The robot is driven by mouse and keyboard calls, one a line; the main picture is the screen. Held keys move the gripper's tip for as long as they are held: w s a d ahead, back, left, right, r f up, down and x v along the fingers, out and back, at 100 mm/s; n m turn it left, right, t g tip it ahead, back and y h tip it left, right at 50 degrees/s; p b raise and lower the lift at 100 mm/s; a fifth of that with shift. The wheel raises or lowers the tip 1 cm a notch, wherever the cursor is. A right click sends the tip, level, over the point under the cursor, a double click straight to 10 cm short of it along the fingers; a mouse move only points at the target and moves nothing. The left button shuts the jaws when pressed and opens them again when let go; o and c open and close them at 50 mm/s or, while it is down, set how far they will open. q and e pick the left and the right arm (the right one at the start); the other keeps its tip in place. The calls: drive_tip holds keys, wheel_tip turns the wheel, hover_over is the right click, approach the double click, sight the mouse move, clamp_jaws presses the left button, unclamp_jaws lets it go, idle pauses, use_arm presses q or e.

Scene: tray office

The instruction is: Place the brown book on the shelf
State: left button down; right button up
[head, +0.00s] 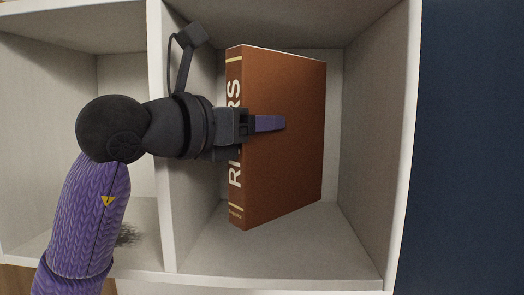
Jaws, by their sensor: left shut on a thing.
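The brown book (290,165) stands upright inside the right compartment of the white shelf (396,150). Its spine, with white letters and gold bands, faces left and towards me. My left gripper (262,124) is shut on the book at mid-height, with one purple finger lying across the near cover. The other finger is hidden behind the book. The book's lower edge is close to the compartment floor; I cannot tell whether it touches. My right gripper is not in view.
A vertical divider (162,220) separates this compartment from an empty-looking one on the left. Free room shows between the book and the right wall, and on the compartment floor (300,255) in front. A dark blue wall (468,150) lies right of the shelf.

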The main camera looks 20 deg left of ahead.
sight(257, 168)
use_arm(q)
drive_tip(key=shift+s+f, duration=0.1)
drive_tip(key=shift+f, duration=0.8)
wheel_tip(257, 168, down, 4)
drive_tip(key=shift+p, duration=0.85)
drive_tip(key=shift+f, duration=0.25)
drive_tip(key=c, duration=0.6)
unclamp_jaws()
drive_tip(key=shift+w+f+b, duration=0.15)
drive_tip(key=shift+w+b, duration=0.05)
drive_tip(key=shift+b, duration=0.1)
drive_tip(key=shift+o, duration=0.8)
